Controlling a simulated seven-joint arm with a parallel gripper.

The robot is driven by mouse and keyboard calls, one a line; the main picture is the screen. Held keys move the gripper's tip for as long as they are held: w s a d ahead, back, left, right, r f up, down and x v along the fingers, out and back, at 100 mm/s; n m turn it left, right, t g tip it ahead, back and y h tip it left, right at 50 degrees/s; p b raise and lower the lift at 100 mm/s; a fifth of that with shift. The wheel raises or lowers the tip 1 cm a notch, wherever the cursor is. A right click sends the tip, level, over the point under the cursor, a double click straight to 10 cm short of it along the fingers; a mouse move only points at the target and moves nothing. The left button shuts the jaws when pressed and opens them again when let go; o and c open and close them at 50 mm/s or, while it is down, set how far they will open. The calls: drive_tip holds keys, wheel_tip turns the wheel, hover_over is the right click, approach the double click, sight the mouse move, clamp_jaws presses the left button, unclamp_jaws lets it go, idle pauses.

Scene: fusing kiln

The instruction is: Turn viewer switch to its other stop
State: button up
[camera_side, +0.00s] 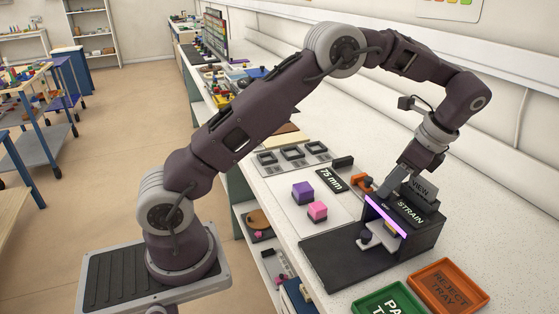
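The strain viewer (428,238) is a black box on the white counter, marked STRAIN, with a bright purple light strip along its front edge. A sign reading VIEW (421,189) stands at its back. My gripper (386,196) points down at the viewer's top left part, close to small white lettering. Its fingertips are small and dark against the black box, so I cannot tell whether they are apart or touching anything. The viewer switch cannot be made out; it may be behind or under my gripper.
A purple block (302,192) and a pink block (317,211) lie left of the viewer, near a 75 mm sign (332,179). An orange item (361,181) sits close behind. A green tray (388,303) and an orange reject tray (447,286) lie in front.

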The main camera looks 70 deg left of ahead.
sight(395, 204)
drive_tip(key=m+t, duration=0.1)
drive_tip(key=m, duration=0.1)
drive_tip(key=m+t, duration=0.1)
drive_tip(key=m, duration=0.2)
drive_tip(key=shift+s+m+y, duration=0.2)
drive_tip(key=shift+m+y, duration=0.1)
drive_tip(key=v, duration=0.8)
drive_tip(key=s+a+r+n+t+h, duration=0.1)
drive_tip(key=s+r+n+t, duration=0.1)
drive_tip(key=s+r+n, duration=0.55)
drive_tip(key=s+f+n+t+h, duration=0.1)
drive_tip(key=s+n+t+h, duration=0.2)
drive_tip(key=s+n, duration=0.5)
drive_tip(key=s, duration=1.2)
drive_tip(key=shift+f, duration=0.35)
drive_tip(key=shift+n, duration=0.25)
